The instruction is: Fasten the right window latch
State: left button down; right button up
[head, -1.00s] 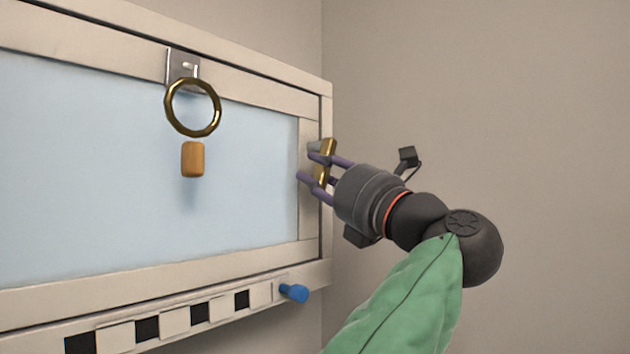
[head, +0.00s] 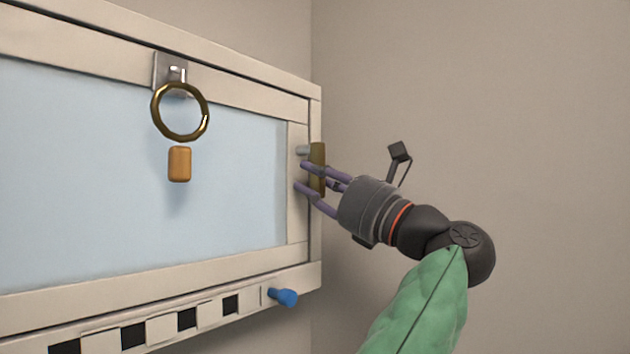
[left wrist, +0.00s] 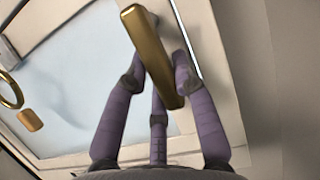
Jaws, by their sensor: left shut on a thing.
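The brass latch handle (head: 317,153) sits on a grey pivot (head: 302,150) on the window's right frame. It stands close to upright in the head view. My left gripper (head: 305,177) is shut on the handle, with its purple fingers around the handle's lower part. In the left wrist view the brass handle (left wrist: 148,48) runs between the fingers of the left gripper (left wrist: 158,78), and its end near the pivot is partly seen. My right gripper is not in view.
A brass ring (head: 180,112) hangs from a metal bracket (head: 170,70) on the top frame, with an orange wooden block (head: 180,164) below it. A blue knob (head: 284,297) sticks out of the slotted lower rail (head: 205,313). The wall at right is bare.

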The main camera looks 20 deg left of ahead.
pick_arm(q)
jog(key=c, duration=1)
grip_release()
jog(key=shift+w, duration=0.1)
jog(key=shift+d+f, duration=0.1)
jog(key=v, duration=1.2)
jog(key=x, duration=1.2)
